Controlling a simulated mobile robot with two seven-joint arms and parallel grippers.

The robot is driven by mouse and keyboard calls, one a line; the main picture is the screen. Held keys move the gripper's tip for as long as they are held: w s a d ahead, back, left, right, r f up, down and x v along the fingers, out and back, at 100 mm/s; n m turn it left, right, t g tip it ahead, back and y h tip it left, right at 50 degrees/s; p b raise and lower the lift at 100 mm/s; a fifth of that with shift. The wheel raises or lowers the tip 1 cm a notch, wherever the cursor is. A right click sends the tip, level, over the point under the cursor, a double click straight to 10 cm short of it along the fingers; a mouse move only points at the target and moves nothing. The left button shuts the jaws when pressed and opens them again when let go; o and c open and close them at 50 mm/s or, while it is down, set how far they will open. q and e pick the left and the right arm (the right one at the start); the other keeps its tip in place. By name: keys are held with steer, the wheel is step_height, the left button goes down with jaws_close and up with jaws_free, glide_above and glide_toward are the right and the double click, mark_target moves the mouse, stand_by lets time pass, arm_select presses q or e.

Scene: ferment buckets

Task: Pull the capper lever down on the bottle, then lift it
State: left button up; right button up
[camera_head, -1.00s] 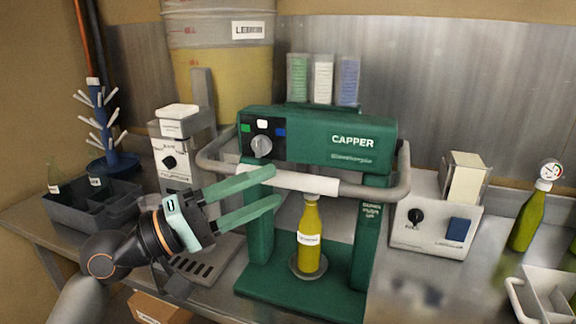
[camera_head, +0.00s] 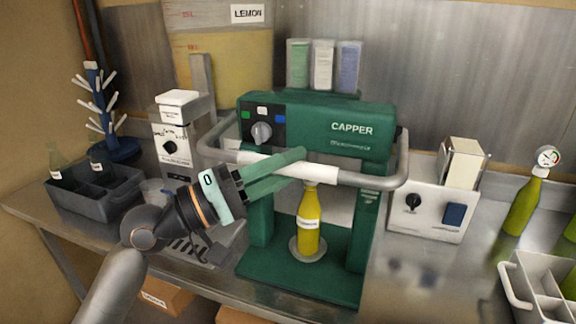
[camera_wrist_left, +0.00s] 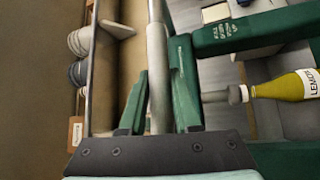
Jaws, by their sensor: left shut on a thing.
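The green capper (camera_head: 372,122) stands on the bench, with its grey loop lever (camera_head: 395,178) across its front. The lever has a white grip (camera_head: 322,173) in the middle. A yellow bottle (camera_head: 308,222) stands upright on the capper's round plate, below the lever. My left gripper (camera_head: 298,160) reaches in from the left and is shut on the lever near the white grip. In the left wrist view the lever's bar (camera_wrist_left: 157,75) runs between the fingers (camera_wrist_left: 160,100). The bottle (camera_wrist_left: 285,87) lies to the right there. My right gripper is not in view.
A white-grey box with a dial and blue pad (camera_head: 430,215) stands right of the capper. Green bottles (camera_head: 524,205) and a pale crate (camera_head: 535,290) are at the far right. A dark crate (camera_head: 75,200) and a blue bottle tree (camera_head: 110,148) are at the left.

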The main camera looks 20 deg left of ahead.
arm_select(q)
jaws_close()
stand_by(0.9)
